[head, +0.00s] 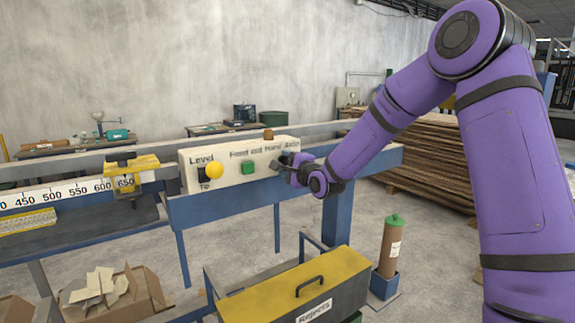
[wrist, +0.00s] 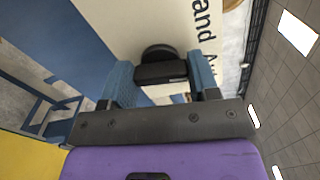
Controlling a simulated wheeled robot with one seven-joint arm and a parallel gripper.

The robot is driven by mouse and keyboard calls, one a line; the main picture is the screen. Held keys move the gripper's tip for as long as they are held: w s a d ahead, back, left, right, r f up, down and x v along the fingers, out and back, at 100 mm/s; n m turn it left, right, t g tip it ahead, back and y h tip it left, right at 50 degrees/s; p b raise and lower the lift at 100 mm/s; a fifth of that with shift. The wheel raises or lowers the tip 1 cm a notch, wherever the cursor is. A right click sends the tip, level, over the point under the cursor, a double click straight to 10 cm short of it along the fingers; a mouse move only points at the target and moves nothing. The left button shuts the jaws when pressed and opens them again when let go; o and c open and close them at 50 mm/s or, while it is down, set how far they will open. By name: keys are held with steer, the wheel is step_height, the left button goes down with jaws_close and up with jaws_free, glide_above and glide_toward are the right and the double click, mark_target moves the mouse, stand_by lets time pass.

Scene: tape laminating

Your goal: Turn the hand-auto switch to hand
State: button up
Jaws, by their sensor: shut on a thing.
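The cream control panel (head: 240,163) stands on the blue rail and carries printed labels, including "Hand Auto" at its right end. The hand-auto switch (wrist: 160,71) is a black knob with a bar-shaped handle on a round base, seen in the wrist view below the "Hand Auto" lettering. My gripper (head: 286,170) is at the panel's right end in the head view and hides most of the switch there. In the wrist view my gripper (wrist: 161,66) has its two blue-grey fingers on either side of the black handle, shut on it. Which label the handle points at cannot be told.
On the same panel are a yellow ball knob (head: 214,170) by "Level" and "Tip", and a green button (head: 248,167). The yellow-topped rejects box (head: 300,283) and a green-capped brown tube (head: 391,245) stand below.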

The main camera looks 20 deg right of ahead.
steer(key=n, duration=0.8)
steer(key=shift+f+n, duration=0.25)
steer(key=shift+n, duration=0.15)
stand_by(0.4)
steer(key=o, duration=0.9)
steer(key=v, duration=1)
steer(key=shift+s+d, duration=0.1)
steer(key=shift+s, duration=0.3)
